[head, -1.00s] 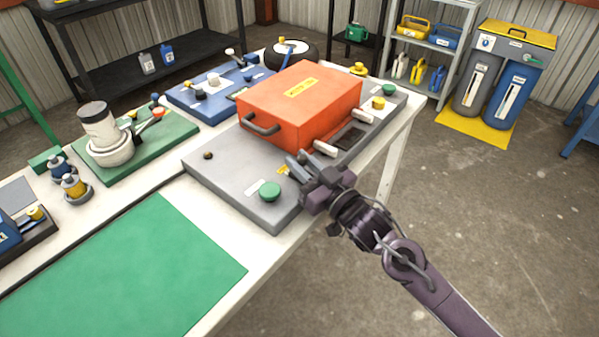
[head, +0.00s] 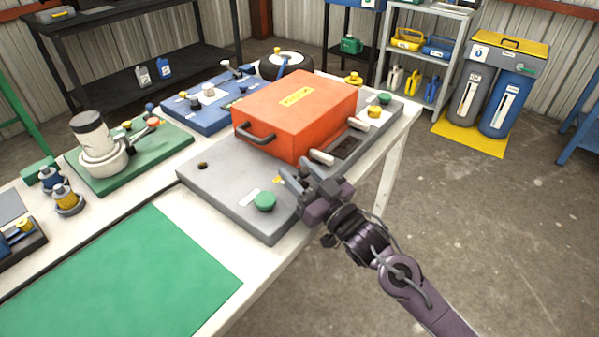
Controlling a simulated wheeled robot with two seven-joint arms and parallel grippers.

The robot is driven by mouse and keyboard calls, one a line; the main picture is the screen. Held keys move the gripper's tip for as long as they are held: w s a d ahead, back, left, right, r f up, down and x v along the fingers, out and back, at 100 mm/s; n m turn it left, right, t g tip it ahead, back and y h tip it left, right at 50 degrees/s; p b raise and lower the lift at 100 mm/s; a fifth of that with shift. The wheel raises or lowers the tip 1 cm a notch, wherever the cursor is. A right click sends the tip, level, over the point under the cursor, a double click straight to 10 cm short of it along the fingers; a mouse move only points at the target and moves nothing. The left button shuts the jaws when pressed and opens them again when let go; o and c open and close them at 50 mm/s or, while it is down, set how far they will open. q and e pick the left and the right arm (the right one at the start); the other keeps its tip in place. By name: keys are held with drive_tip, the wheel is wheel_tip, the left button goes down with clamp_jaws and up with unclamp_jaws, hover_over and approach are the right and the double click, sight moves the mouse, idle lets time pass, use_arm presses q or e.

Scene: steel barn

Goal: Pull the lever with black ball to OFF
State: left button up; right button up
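A grey panel (head: 215,180) lies on the white bench, with a green button (head: 265,202) near its front corner and a small dark knob (head: 202,165) at its left. An orange box (head: 296,112) with a dark handle stands on this panel and hides part of it. A blue panel (head: 222,115) behind carries small levers and knobs, one with a dark end (head: 195,103). I cannot tell which is the lever with black ball, and no OFF mark is readable. My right gripper (head: 291,176) is over the grey panel's front right edge, fingers apart and apparently empty. My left gripper is not in view.
Two pale handles (head: 322,157) stick out beside the orange box, close to my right gripper. A green board (head: 180,135) with a white-and-grey device stands at left. A green mat (head: 130,270) lies clear in front. Open floor is right of the bench.

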drive_tip(key=shift+s+d+f, duration=0.15)
drive_tip(key=shift+s+d, duration=0.1)
drive_tip(key=shift+d, duration=0.05)
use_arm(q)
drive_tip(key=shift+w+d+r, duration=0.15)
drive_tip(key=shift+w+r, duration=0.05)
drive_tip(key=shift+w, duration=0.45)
use_arm(e)
drive_tip(key=v, duration=0.7)
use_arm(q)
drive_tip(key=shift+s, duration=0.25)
